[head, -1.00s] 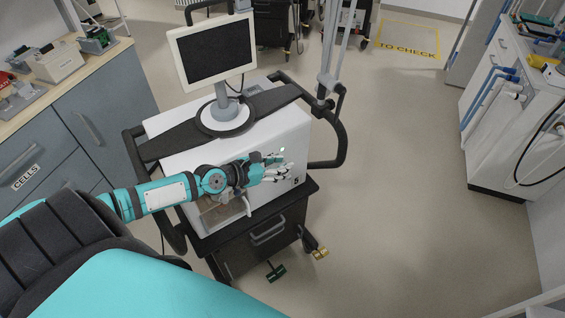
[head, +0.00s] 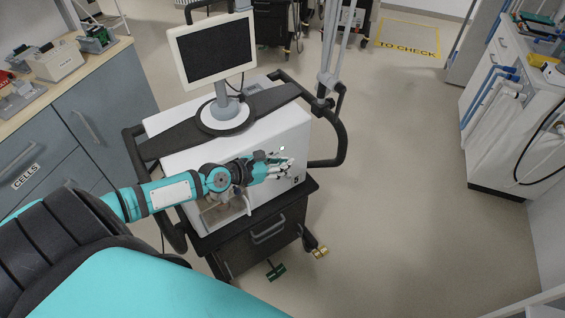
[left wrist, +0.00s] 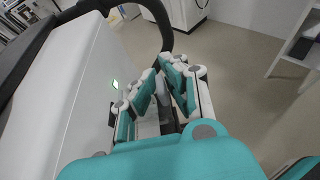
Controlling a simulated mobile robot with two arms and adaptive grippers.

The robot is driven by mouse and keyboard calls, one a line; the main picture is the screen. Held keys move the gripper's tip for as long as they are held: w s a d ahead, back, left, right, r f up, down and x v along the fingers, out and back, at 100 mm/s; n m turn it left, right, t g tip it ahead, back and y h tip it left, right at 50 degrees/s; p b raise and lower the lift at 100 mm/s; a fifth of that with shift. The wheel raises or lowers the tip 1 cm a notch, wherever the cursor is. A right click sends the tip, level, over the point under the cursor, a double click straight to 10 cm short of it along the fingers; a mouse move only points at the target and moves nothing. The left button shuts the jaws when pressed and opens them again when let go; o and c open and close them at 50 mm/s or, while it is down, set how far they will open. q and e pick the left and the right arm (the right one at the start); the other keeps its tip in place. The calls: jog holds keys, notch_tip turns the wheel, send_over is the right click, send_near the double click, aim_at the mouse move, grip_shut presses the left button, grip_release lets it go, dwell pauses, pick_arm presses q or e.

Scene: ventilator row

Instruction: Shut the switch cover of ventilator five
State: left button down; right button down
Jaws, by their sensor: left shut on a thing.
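Ventilator five (head: 288,128) is the white unit on a dark cart in the middle of the head view, with a "5" at its front lower right. My left gripper (head: 286,166) is at the right part of its front, just below a small green light. In the left wrist view my left gripper (left wrist: 166,88) has its fingers close together around a small pale grey piece (left wrist: 161,90), which looks like the switch cover. The fingers hide most of it, so its angle cannot be told. The ventilator's white side (left wrist: 75,85) is to the left. My right gripper is not in view.
A monitor (head: 214,50) stands on top of the ventilator. A black handle rail (head: 340,140) curves around its right side. A counter with cabinets (head: 85,115) is at the left, and another white unit (head: 500,150) at the right. The floor between is clear.

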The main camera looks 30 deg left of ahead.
pick_arm(q)
jog(key=shift+d+f+m+t+y+p, duration=0.15)
jog(key=shift+f+m+t+y+p, duration=0.2)
jog(key=shift+m+p, duration=0.65)
jog(key=w+a+f+m+t+y+b, duration=0.1)
jog(key=a+f+m+t+y+b, duration=0.2)
jog(key=f+m+b, duration=0.4)
jog(key=shift+w+a+f+m+t+y+b, duration=0.25)
jog(key=shift+m+t+y+b, duration=0.55)
jog(key=shift+m+b, duration=1.25)
jog(key=shift+s+m+p, duration=0.1)
jog(key=shift+m+p, duration=0.15)
jog(key=shift+p, duration=0.05)
jog(key=c, duration=1.4)
grip_release()
jog(key=shift+c, duration=0.2)
